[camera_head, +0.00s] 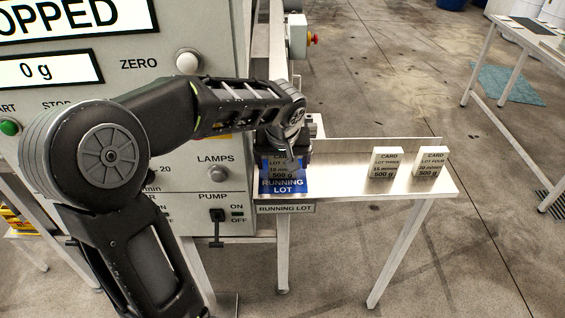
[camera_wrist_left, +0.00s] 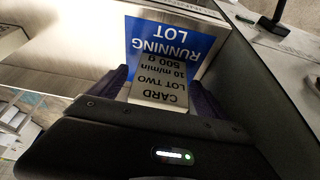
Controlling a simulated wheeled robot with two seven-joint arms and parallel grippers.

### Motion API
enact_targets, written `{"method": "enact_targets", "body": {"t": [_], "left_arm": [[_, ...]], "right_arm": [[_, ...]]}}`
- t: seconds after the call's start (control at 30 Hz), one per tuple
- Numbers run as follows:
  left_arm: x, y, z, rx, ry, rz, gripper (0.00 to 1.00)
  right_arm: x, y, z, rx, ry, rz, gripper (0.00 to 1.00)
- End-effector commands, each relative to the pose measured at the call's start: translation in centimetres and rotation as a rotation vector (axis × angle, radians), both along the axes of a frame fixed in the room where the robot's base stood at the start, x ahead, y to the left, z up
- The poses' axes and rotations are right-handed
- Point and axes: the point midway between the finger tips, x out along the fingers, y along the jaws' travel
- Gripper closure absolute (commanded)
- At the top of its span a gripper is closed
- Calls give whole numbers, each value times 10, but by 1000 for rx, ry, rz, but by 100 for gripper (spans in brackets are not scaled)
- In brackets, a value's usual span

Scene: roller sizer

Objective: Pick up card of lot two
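The card of lot two (camera_wrist_left: 160,82), a pale block with dark print, is in front of the blue running lot plate (camera_wrist_left: 143,38) in the left wrist view. In the head view the card (camera_head: 279,170) shows partly, behind my left gripper (camera_head: 292,158), over the blue plate (camera_head: 284,187) at the left end of the shelf. My left gripper's dark fingers (camera_wrist_left: 160,92) lie against both sides of the card, with no clear gap. Whether the card touches the plate is hard to tell. My right gripper is not in view.
Cards of lot three (camera_head: 386,163) and lot four (camera_head: 430,162) stand farther right on the metal shelf (camera_head: 345,181). The control panel (camera_head: 215,150) rises at the left of the shelf. The shelf's middle is clear. A table (camera_head: 525,38) stands at the far right.

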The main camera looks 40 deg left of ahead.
Motion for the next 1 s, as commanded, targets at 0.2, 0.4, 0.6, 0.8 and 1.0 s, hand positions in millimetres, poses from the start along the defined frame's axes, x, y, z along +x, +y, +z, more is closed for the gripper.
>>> {"method": "enact_targets", "body": {"t": [0.2, 0.4, 0.6, 0.8, 1.0], "left_arm": [[0, 0, 0, 0, 0, 0, 31], [0, 0, 0, 0, 0, 0, 47], [0, 0, 0, 0, 0, 0, 63], [0, 0, 0, 0, 0, 0, 79], [0, 0, 0, 0, 0, 0, 79]], "right_arm": [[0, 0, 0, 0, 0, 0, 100], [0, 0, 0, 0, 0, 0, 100], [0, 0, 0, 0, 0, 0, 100], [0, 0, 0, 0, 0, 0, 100], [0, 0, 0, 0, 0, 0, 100]]}}
